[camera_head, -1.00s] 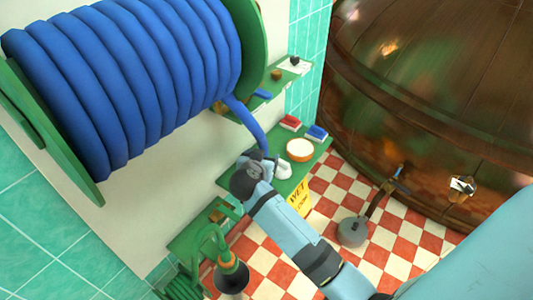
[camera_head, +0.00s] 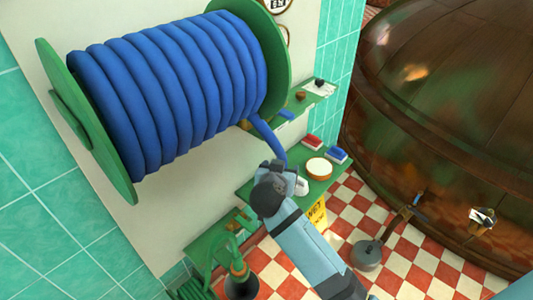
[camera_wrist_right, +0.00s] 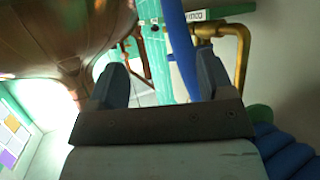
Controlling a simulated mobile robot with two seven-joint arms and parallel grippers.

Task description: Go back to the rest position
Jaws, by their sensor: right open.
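My right arm reaches up from the bottom of the head view to the wall shelf below the hose reel. Its gripper is partly hidden by its own wrist there. In the right wrist view my right gripper (camera_wrist_right: 160,72) is open, its two fingers well apart with nothing gripped. A blue hose (camera_wrist_right: 180,45) runs between or behind the fingers; I cannot tell which. In the head view the hose's loose end (camera_head: 268,140) hangs down close to this gripper. My left gripper is not in view.
The blue hose reel (camera_head: 170,85) is on the wall. The green shelf (camera_head: 325,185) holds red and blue brushes and a round tub (camera_head: 318,168). A big copper kettle (camera_head: 440,110) stands right. A grey round-based thing (camera_head: 367,256) stands on the checkered floor. A brass pipe (camera_wrist_right: 243,50) is near one finger.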

